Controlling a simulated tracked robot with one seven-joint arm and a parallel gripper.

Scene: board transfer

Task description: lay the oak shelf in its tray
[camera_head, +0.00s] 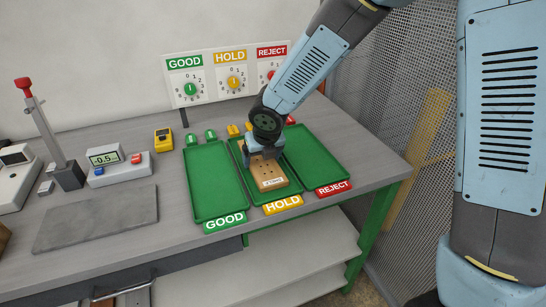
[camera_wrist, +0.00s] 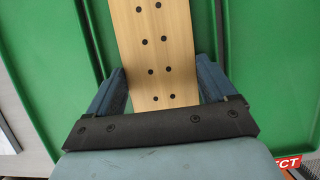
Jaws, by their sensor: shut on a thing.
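The oak shelf (camera_head: 270,177) is a light wooden board with rows of dark holes and a small white label at its near end. It is at the middle green tray (camera_head: 290,196), the one marked HOLD. I cannot tell whether it rests on the tray floor or hangs just above it. My gripper (camera_head: 262,152) is over the shelf's far part, shut on it. In the wrist view the shelf (camera_wrist: 158,45) runs between the two blue fingers (camera_wrist: 160,88), one against each side edge. Its far end is cut off there.
The GOOD tray (camera_head: 215,180) is on the left and the REJECT tray (camera_head: 315,160) on the right, both empty where seen. A grey mat (camera_head: 98,220), a display box (camera_head: 120,167) and a red-topped stand (camera_head: 50,140) are at left. Dial boards (camera_head: 230,80) stand behind.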

